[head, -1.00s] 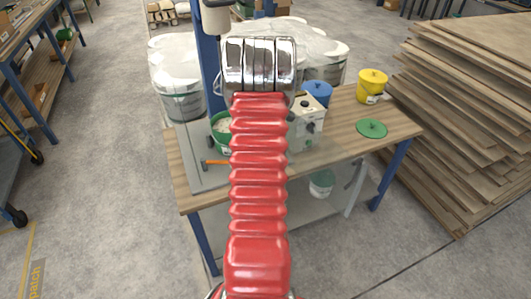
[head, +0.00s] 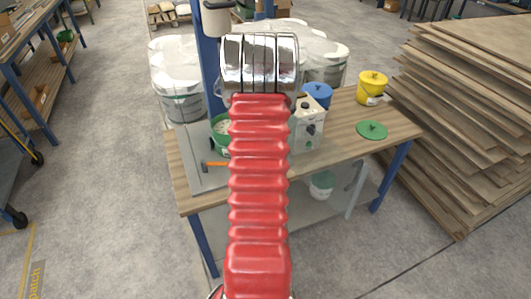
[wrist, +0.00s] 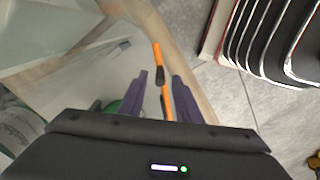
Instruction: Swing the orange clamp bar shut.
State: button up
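The orange clamp bar (wrist: 165,97) runs lengthwise between the two finger tips in the wrist view and has a dark sleeve partway along it. Its far end reaches past the tips. In the head view a short piece of the orange bar (head: 218,164) shows left of my arm, with a dark end, over the grey plate on the bench. My arm hides the rest. My gripper (wrist: 160,82) is open, with one purple finger on each side of the bar. Gaps show beside the bar, and I cannot tell its height relative to the fingers. The gripper is hidden in the head view.
Stacked boards (head: 470,110) stand to the right. Open floor lies left.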

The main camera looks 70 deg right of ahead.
notch_tip(320, 180, up, 10)
dwell(0.4)
jog(key=shift+f, duration=0.1)
jog(key=shift+c, duration=0.5)
